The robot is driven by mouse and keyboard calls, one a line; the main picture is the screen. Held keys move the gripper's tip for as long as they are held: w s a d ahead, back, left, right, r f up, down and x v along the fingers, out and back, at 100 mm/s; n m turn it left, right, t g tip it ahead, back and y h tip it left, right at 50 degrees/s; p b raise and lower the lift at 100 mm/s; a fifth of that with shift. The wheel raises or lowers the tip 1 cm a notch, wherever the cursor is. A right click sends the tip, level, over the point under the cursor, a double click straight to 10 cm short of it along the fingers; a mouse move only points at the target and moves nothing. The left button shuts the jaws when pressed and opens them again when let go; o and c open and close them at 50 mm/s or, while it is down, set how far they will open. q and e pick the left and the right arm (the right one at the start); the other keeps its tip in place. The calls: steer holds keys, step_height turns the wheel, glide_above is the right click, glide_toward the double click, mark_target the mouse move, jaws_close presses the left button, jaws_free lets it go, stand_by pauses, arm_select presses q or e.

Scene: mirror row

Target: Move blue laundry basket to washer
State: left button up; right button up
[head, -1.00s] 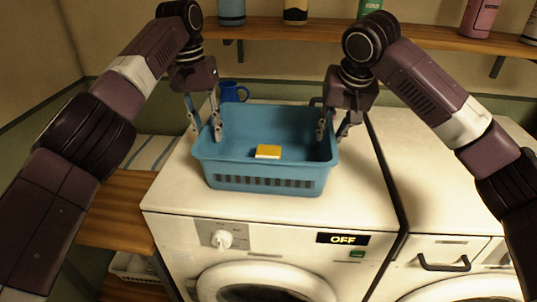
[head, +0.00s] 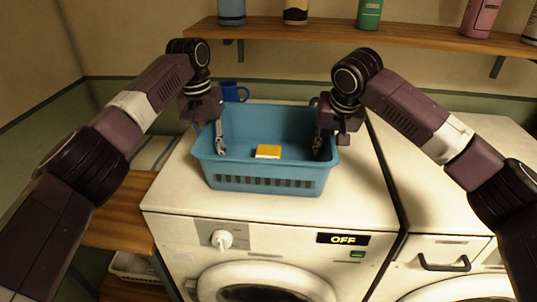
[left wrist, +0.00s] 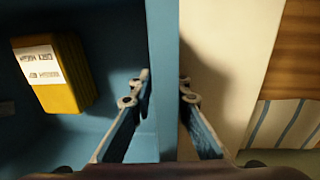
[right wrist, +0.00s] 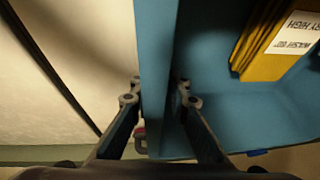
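The blue laundry basket (head: 265,172) stands upright on top of a white front-loading machine (head: 290,225) with a round door and an "OFF" display. A yellow block with a white label (head: 268,152) lies inside it. In the head view, the outer fingers are mostly hidden behind the walls.
A second white machine (head: 440,180) stands directly to the right. A blue mug (head: 232,92) stands behind the basket's left corner. A wooden shelf with bottles (head: 400,40) crosses the wall above. A wooden surface (head: 125,205) lies to the left.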

mark_target(212, 141)
arm_select(q)
jaws_close()
arm_select(e)
jaws_close()
arm_select(q)
steer(key=shift+r, duration=0.1)
arm_select(e)
steer(key=shift+w+r, duration=0.1)
steer(key=shift+r, duration=0.05)
